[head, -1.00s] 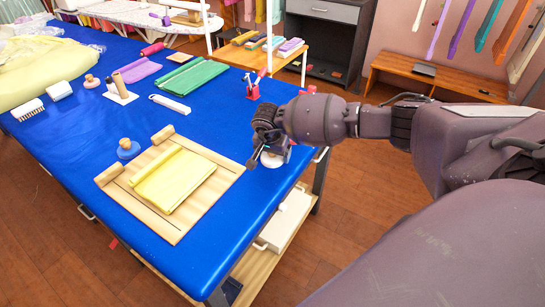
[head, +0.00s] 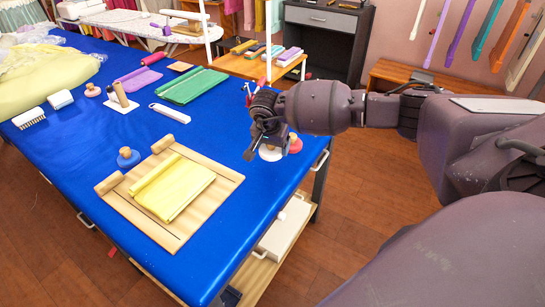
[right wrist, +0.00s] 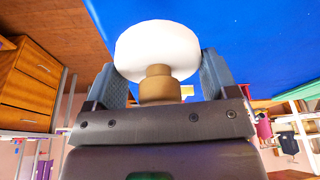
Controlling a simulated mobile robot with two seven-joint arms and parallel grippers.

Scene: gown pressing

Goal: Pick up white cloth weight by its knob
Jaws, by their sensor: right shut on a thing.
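The white cloth weight is a white disc (head: 270,154) with a wooden knob, near the right edge of the blue table. In the right wrist view, the disc (right wrist: 157,48) and its tan knob (right wrist: 158,84) sit between my two fingers. My right gripper (head: 262,143) is shut on the knob, and it also shows in the right wrist view (right wrist: 160,78). The gripper and wrist hide the knob in the head view. I cannot tell whether the disc touches the table. My left gripper is not in view.
A red object (head: 295,143) stands just right of the white disc. A blue weight with a wooden knob (head: 128,158) stands behind the wooden board (head: 205,205) holding folded yellow cloth (head: 176,190). Green cloth (head: 192,86) lies farther back.

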